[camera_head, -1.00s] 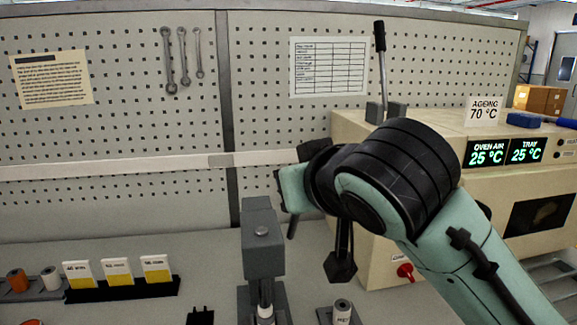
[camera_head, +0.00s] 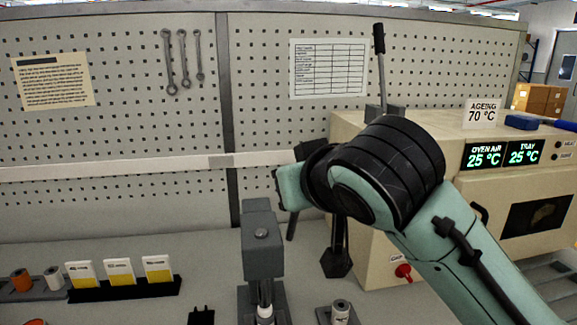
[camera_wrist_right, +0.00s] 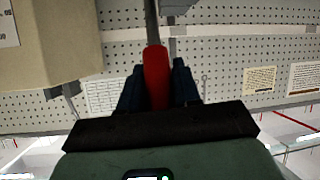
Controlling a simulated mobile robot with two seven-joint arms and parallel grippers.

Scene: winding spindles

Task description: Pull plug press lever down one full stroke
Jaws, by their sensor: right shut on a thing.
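In the right wrist view my right gripper (camera_wrist_right: 157,88) is shut on a red handle (camera_wrist_right: 155,72), with a finger on each side. A thin grey rod (camera_wrist_right: 151,22) runs on from the handle to the top of that picture. In the head view my right arm comes in from the right, and its wrist hides the red handle and most of the gripper. The grey press (camera_head: 262,240) stands at the middle front of the bench, left of my arm. A white piece (camera_head: 265,312) shows at its lower end. My left gripper is not in view.
A cream oven (camera_head: 432,143) stands on the right behind my arm, with a black-gripped upright lever (camera_head: 379,40) above it. A black rack with yellow-white cards (camera_head: 119,272) sits on the left. A pegboard (camera_head: 120,130) closes the back.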

